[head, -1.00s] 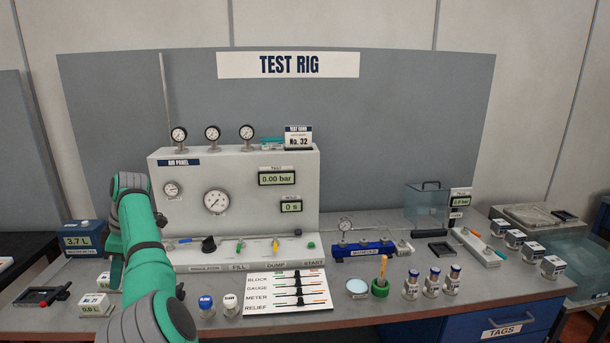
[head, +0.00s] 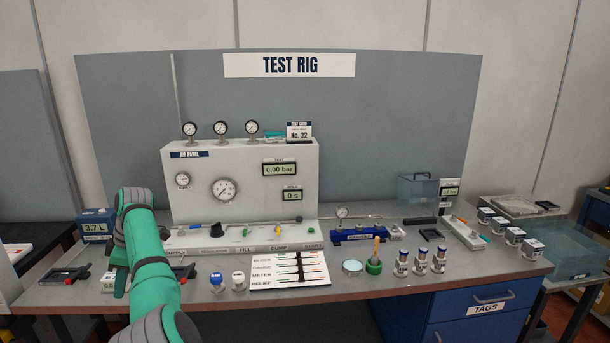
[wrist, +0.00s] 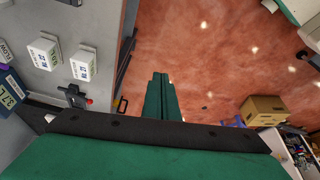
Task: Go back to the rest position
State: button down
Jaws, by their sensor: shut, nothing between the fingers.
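My gripper (wrist: 160,80) shows in the wrist view as two green fingers pressed together with nothing between them. In that view it hangs over the reddish floor (wrist: 200,40), just off the edge of the grey bench. In the head view my green arm reaches up at the left, over the bench's left end, and hides part of what stands there.
The test rig bench (head: 200,297) carries a grey air panel (head: 240,160), a blue manifold (head: 358,236), several small bottles and a white slider card (head: 289,270). In the wrist view, white labelled blocks (wrist: 83,64) lie on the bench and a cardboard box (wrist: 264,110) stands off it.

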jog(key=d+f+m+t+y, duration=0.1)
jog(key=d+f+m, duration=0.1)
jog(key=f, duration=1.4)
jog(key=d+f+m+t+y, duration=0.1)
jog(key=d+f+m+t, duration=0.15)
jog(key=f, duration=1.35)
jog(key=s+d+f+m+t, duration=0.2)
jog(key=s+d+f+m, duration=0.1)
jog(key=s+d+f, duration=0.4)
jog(key=s+d+f+m+t, duration=0.2)
jog(key=s+d+f+m, duration=0.2)
jog(key=d+f, duration=0.45)
jog(key=s+d+r+m+t+h, duration=0.25)
jog(key=s+d+m+t, duration=0.35)
jog(key=s+d, duration=1.45)
jog(key=s+d+r+m+t+h, duration=0.1)
jog(key=s+d+r, duration=0.3)
jog(key=r, duration=0.4)
jog(key=s+d+r+m+t+h, duration=0.1)
jog(key=s+d+r+m, duration=0.1)
jog(key=s+d+r, duration=0.2)
jog(key=s+d+r+m+t+h, duration=0.1)
jog(key=s+d+r, duration=0.3)
jog(key=s+r, duration=0.5)
notch_tip(320, 180, up, 4)
jog(key=shift+d+f+m, duration=0.2)
jog(key=shift+f+m, duration=0.05)
jog(key=shift+m, duration=0.2)
